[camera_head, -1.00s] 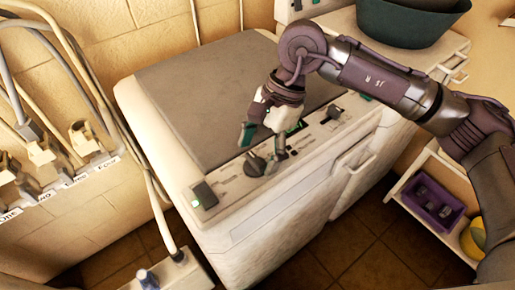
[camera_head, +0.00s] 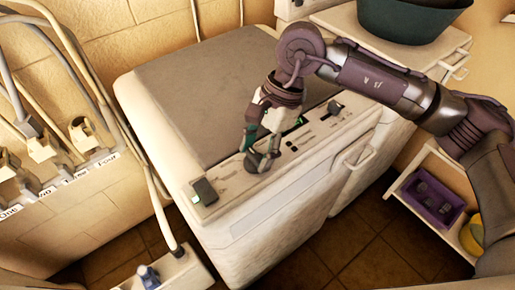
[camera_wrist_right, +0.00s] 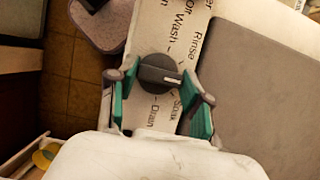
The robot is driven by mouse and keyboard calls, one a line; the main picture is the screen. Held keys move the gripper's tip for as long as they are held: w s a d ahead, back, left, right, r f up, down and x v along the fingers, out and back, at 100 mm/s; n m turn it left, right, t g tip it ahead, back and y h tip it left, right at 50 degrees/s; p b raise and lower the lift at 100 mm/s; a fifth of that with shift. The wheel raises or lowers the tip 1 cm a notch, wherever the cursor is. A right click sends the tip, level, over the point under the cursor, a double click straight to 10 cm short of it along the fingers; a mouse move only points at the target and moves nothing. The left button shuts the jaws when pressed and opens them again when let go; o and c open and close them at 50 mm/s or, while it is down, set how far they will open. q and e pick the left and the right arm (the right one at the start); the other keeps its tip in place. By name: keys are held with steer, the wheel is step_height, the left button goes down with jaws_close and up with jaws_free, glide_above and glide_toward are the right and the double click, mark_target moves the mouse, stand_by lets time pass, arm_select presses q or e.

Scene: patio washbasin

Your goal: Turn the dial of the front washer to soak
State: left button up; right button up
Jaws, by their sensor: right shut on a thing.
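The front washer (camera_head: 290,195) is a white machine with a grey lid and a control strip along its front edge. Its dark round dial (camera_head: 256,162) sits on that strip, and it shows in the wrist view (camera_wrist_right: 158,73) with a white pointer mark aimed roughly between the "Rinse" and "Soak" labels. "Wash" and "Drain" are also printed around it. My right gripper (camera_head: 262,152) is down on the dial, with its green-padded fingers (camera_wrist_right: 160,98) on either side, shut on it. My left gripper is not in view.
A dark switch (camera_head: 204,192) is at the strip's left end and another knob (camera_head: 334,108) at its right. A dark green basin (camera_head: 408,20) stands at the back right. Hoses and a labelled tap rail (camera_head: 60,180) line the left wall.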

steer(key=shift+f+m+b, duration=0.25)
steer(key=shift+m+b, duration=0.15)
steer(key=shift+b, duration=0.3)
steer(key=m+t+b, duration=0.1)
steer(key=m+b, duration=0.1)
steer(key=b, duration=0.1)
steer(key=m+t+b, duration=0.1)
steer(key=m+b, duration=0.2)
steer(key=b, duration=0.1)
steer(key=shift+s+y, duration=0.1)
steer(key=shift+y, duration=0.2)
steer(key=shift+r+m+t+b, duration=0.2)
steer(key=shift+m+t+b, duration=0.3)
steer(key=shift+m+b, duration=0.55)
steer(key=o, duration=1.2)
steer(key=shift+d, duration=0.1)
steer(key=shift+c, duration=0.2)
steer(key=v, duration=1.2)
